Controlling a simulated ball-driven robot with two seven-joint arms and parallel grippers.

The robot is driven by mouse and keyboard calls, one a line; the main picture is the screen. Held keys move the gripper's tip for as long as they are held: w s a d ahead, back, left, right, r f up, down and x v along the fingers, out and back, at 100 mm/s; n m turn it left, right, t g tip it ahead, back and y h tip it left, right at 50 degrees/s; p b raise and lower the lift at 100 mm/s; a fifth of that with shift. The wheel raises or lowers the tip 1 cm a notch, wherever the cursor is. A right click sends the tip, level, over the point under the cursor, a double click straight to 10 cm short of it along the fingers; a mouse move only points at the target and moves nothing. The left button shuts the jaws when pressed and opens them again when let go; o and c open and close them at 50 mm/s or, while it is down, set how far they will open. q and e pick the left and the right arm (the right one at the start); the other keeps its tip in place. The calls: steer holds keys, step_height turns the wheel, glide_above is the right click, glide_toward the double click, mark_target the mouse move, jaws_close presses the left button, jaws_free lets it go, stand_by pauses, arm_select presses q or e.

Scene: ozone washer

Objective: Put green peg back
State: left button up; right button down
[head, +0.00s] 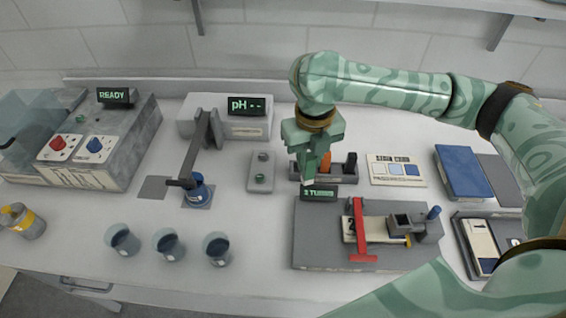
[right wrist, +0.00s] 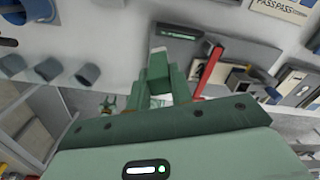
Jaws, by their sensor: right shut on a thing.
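My right gripper (head: 308,172) is shut, jaws pointing down, at the left end of a dark peg rack (head: 345,179). It is shut on what appears to be the green peg, whose colour blends with my green fingers, so its outline is hard to tell. An orange peg (head: 325,162) and a black peg (head: 350,163) stand upright in the rack just right of the jaws. In the right wrist view the closed jaws (right wrist: 160,72) show in front of the grey platform (right wrist: 188,45). I cannot tell whether the peg touches the rack. My left gripper is not in view.
A small display (head: 320,193) stands just below the jaws. A grey platform (head: 310,240) carries a red lever (head: 359,225) and a clamp. A small grey block with round knobs (head: 261,172) is to the left.

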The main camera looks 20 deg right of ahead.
steer(key=w+d+f+b, duration=0.1)
steer(key=w+f+b, duration=0.1)
steer(key=w+f, duration=0.1)
steer(key=w+d+f+b, duration=0.1)
steer(key=w+f+b, duration=0.1)
steer(key=w+f, duration=0.2)
steer(key=w+d+f+b, duration=0.2)
steer(key=w+f, duration=0.2)
steer(key=f, duration=0.1)
steer(key=shift+w+f+b, duration=0.25)
steer(key=shift+f+b, duration=0.05)
steer(key=shift+b, duration=0.1)
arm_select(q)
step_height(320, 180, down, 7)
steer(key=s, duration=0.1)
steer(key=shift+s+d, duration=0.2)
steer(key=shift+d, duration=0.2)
arm_select(e)
steer(key=shift+r, duration=0.1)
steer(key=c, duration=1.3)
jaws_free()
steer(key=shift+o, duration=0.2)
